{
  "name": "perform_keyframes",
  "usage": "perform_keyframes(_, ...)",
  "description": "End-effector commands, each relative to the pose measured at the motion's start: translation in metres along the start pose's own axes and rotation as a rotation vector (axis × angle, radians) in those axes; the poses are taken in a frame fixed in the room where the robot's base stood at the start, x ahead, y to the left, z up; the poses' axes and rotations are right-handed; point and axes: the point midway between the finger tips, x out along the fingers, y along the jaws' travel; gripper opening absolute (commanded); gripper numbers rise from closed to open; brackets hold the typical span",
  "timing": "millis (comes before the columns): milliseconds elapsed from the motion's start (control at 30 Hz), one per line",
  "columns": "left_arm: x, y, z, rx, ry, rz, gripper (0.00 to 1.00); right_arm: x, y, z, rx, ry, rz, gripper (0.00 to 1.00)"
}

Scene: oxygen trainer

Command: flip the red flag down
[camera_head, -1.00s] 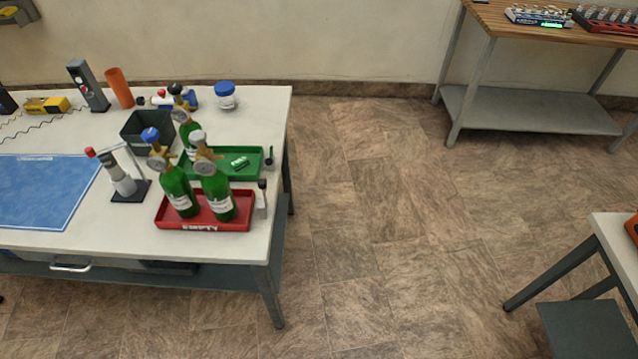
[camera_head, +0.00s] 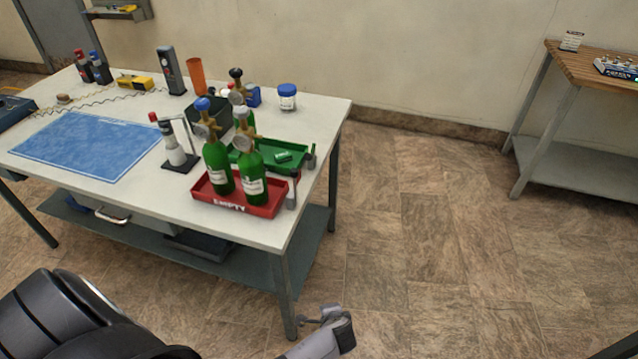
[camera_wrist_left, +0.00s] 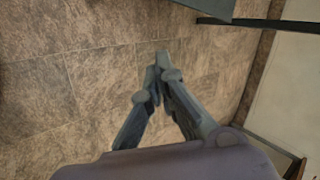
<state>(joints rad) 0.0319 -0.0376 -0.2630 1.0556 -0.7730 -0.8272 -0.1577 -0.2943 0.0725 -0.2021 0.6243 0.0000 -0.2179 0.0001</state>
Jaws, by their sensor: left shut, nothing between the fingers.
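A red tray (camera_head: 237,209) marked EMPTY sits at the table's right front edge, holding two green cylinders (camera_head: 217,169). A small upright grey post with a dark top (camera_head: 292,190) stands at its right end; I cannot make out any red flag on it. A similar dark post (camera_head: 312,155) stands at the right end of the green tray (camera_head: 294,148) behind. My left gripper (camera_head: 330,312) is low in front of the table's right front corner, away from both posts. In the left wrist view its fingers (camera_wrist_left: 161,62) meet over the floor, empty. My right gripper is out of view.
The white table (camera_head: 100,185) also holds a blue mat (camera_head: 85,145), a red-topped device on a stand (camera_head: 176,150) and a blue-lidded jar (camera_head: 287,98). Open floor (camera_head: 420,230) lies right of the table. A wooden bench (camera_head: 590,62) stands at the back right.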

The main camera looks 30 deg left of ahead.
Motion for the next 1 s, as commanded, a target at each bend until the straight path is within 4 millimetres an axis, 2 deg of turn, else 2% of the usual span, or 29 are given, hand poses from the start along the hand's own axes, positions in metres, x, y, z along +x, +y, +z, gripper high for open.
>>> perform_keyframes(33,-0.001,-0.040,-0.025,0.021,-0.005,-0.103,0.00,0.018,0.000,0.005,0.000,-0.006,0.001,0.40)
perform_keyframes(133,-0.027,-0.120,-0.053,0.048,-0.058,-0.303,0.00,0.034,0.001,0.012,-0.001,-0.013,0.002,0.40)
perform_keyframes(200,-0.055,-0.173,-0.066,0.042,-0.107,-0.441,0.00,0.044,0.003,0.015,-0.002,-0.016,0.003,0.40)
perform_keyframes(300,-0.101,-0.234,-0.073,0.002,-0.184,-0.613,0.00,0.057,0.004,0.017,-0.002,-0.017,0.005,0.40)
perform_keyframes(400,-0.146,-0.278,-0.070,-0.058,-0.258,-0.748,0.00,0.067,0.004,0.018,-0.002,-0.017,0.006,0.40)
perform_keyframes(500,-0.182,-0.304,-0.064,-0.115,-0.316,-0.838,0.00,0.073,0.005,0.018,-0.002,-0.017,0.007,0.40)
perform_keyframes(633,-0.208,-0.319,-0.057,-0.159,-0.358,-0.895,0.00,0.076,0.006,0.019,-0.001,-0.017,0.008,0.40)
perform_keyframes(733,-0.214,-0.322,-0.055,-0.169,-0.368,-0.906,0.00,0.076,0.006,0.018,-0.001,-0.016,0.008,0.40)
perform_keyframes(1000,-0.213,-0.322,-0.055,-0.167,-0.368,-0.906,0.00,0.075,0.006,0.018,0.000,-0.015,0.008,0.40)
